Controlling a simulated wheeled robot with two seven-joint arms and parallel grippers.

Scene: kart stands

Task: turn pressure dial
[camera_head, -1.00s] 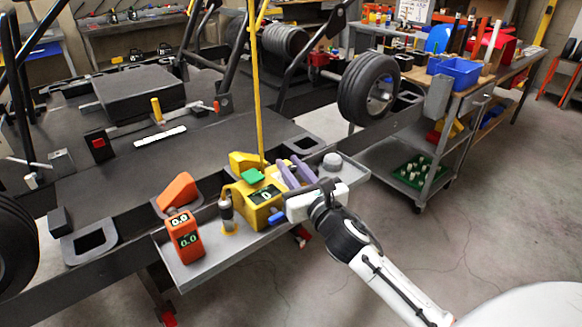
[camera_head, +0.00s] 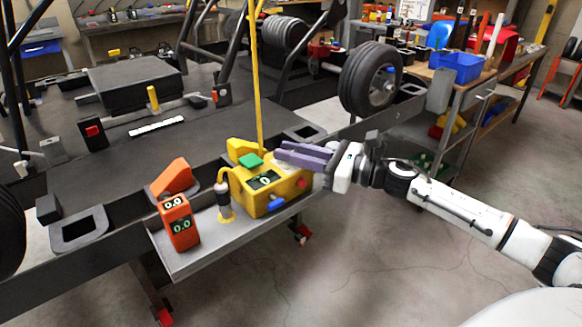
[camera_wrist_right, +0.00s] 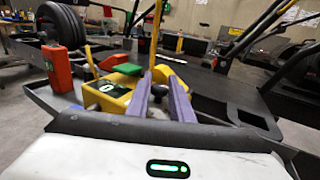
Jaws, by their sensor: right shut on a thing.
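The yellow pressure unit (camera_head: 258,199) sits on a grey tray, with a green top block (camera_head: 250,161), a small display and a red button (camera_head: 302,183). My right gripper (camera_head: 280,152) reaches in from the right, its purple fingers over the unit's upper right. In the wrist view, the fingers (camera_wrist_right: 160,90) are shut around a greyish rounded part (camera_wrist_right: 157,113), apparently the dial, mostly hidden between them. The yellow unit also shows in the wrist view (camera_wrist_right: 108,99). My left gripper is not in view.
An orange meter (camera_head: 179,224) and a small upright cylinder (camera_head: 224,203) stand left of the unit on the tray (camera_head: 205,254). A yellow hose (camera_head: 256,80) rises behind. A kart wheel (camera_head: 368,80) and a workbench with a blue bin (camera_head: 455,67) are beyond.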

